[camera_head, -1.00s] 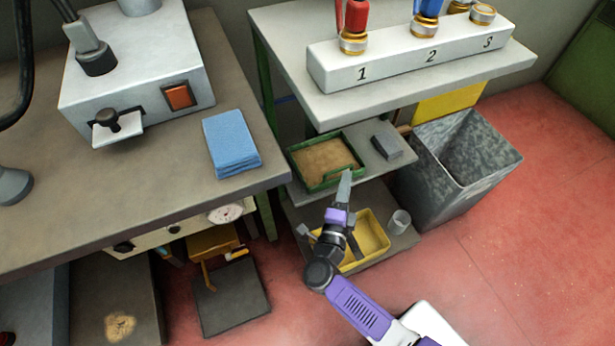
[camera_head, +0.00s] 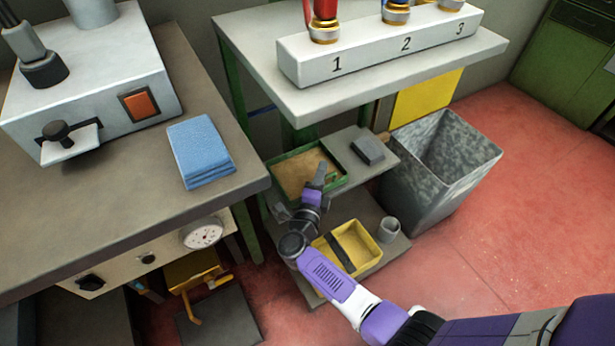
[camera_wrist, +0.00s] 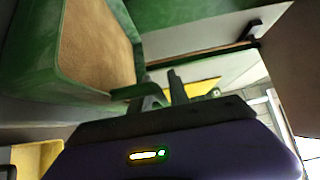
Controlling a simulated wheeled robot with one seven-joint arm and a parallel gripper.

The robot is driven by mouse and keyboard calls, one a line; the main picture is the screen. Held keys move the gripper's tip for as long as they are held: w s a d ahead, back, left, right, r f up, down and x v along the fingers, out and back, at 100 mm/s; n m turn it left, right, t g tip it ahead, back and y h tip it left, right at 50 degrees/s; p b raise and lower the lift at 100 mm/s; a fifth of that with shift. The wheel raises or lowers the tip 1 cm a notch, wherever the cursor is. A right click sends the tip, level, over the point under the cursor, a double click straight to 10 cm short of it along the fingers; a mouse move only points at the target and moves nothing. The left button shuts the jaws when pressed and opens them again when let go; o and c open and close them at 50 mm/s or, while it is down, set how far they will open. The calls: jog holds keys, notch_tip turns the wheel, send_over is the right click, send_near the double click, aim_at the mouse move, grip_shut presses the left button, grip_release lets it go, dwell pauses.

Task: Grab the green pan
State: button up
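The green pan (camera_head: 335,183) is a shallow rectangular tray with green walls and a brown, sandy-looking filling. It rests on the middle shelf under the white-topped stand. My gripper (camera_head: 320,172) is at the pan's front right part in the head view and covers some of its rim. In the wrist view the pan (camera_wrist: 130,32) fills the upper left, with its green corner close to the fingers. My gripper (camera_wrist: 162,88) shows two dark fingers with a gap between them and nothing in it. The fingers look beside the pan; contact cannot be told.
A dark grey block (camera_head: 367,150) lies right of the pan on the same shelf. The white top (camera_head: 400,72) overhangs it. Below are a yellow tray (camera_head: 368,240) and a grey cup (camera_head: 388,229). A grey bin (camera_head: 450,165) stands right. The red floor (camera_head: 530,200) is clear.

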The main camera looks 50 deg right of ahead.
jog(key=shift+w+d, duration=0.1)
jog(key=shift+d, duration=0.15)
grip_shut()
dwell(1.3)
